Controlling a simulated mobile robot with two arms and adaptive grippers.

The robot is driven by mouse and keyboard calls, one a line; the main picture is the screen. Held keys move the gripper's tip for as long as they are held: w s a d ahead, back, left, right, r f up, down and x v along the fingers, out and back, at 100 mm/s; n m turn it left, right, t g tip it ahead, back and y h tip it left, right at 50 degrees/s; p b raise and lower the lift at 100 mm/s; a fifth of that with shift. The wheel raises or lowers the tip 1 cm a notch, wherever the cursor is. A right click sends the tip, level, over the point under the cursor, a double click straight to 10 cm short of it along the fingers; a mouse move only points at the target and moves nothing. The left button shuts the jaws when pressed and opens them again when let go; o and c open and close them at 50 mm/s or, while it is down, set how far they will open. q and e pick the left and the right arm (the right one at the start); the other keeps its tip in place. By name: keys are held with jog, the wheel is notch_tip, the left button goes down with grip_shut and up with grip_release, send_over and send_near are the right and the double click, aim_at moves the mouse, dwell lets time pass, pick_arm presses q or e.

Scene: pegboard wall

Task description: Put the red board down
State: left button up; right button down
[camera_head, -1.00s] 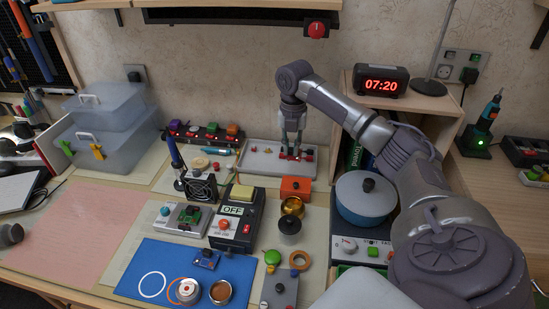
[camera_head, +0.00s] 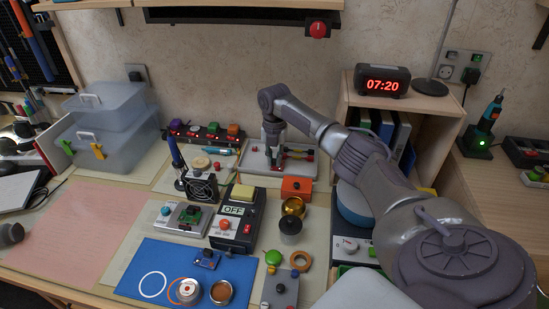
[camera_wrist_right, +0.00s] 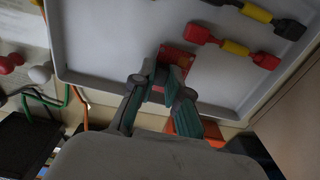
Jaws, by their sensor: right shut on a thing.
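The red board (camera_wrist_right: 178,56) is a small flat red piece between the fingertips of my right gripper (camera_wrist_right: 168,80), seen in the wrist view. The fingers are shut on it. In the head view my right gripper (camera_head: 273,163) points down over the left part of the pale tray (camera_head: 250,157), which also shows in the wrist view (camera_wrist_right: 110,45). The board is over the tray floor; I cannot tell whether it touches it. The gripper mostly hides the board in the head view. My left gripper is not in view.
Red and yellow pieces (camera_wrist_right: 235,47) lie in the tray to the right of the board. An orange box (camera_head: 296,187) and a black OFF switch box (camera_head: 232,228) stand in front of the tray. The blue mat (camera_head: 150,258) and pink mat (camera_head: 80,225) have bare areas.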

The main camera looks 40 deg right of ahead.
aim_at(275, 160)
jog(key=c, duration=1.2)
grip_release()
jog(key=shift+f, duration=0.1)
jog(key=shift+o, duration=0.2)
notch_tip(275, 160, up, 12)
jog(key=shift+r, duration=0.2)
jog(key=shift+f, duration=0.1)
